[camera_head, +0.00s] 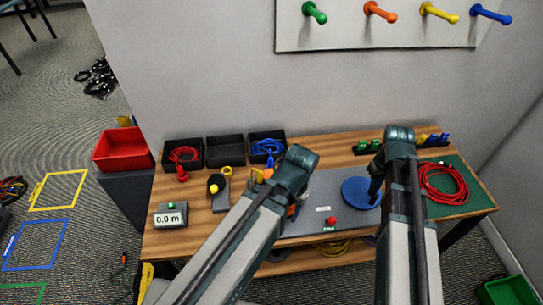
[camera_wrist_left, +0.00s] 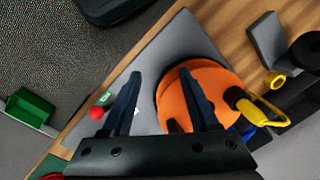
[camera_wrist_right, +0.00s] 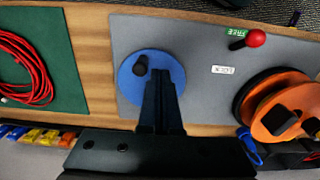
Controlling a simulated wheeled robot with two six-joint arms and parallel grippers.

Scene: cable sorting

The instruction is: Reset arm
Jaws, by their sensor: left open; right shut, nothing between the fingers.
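My right gripper (camera_head: 376,188) is shut and empty over the blue disc (camera_head: 356,194) on the grey board. In the right wrist view its closed fingers (camera_wrist_right: 161,82) overlap the blue disc (camera_wrist_right: 140,72) beside its dark knob; I cannot tell if they touch. My left gripper is largely hidden by its arm in the head view. In the left wrist view the left gripper (camera_wrist_left: 157,76) is open and empty, one finger over the grey board, the other in front of the orange disc (camera_wrist_left: 215,88). The orange disc also shows in the right wrist view (camera_wrist_right: 278,112).
The wooden table (camera_head: 170,244) holds black trays (camera_head: 225,150) with cables along the back, a meter (camera_head: 171,216), a red button (camera_head: 332,221) and a red cable coil (camera_head: 443,184) on a green mat. A red bin (camera_head: 122,148) stands left. Pegs line the wall board above.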

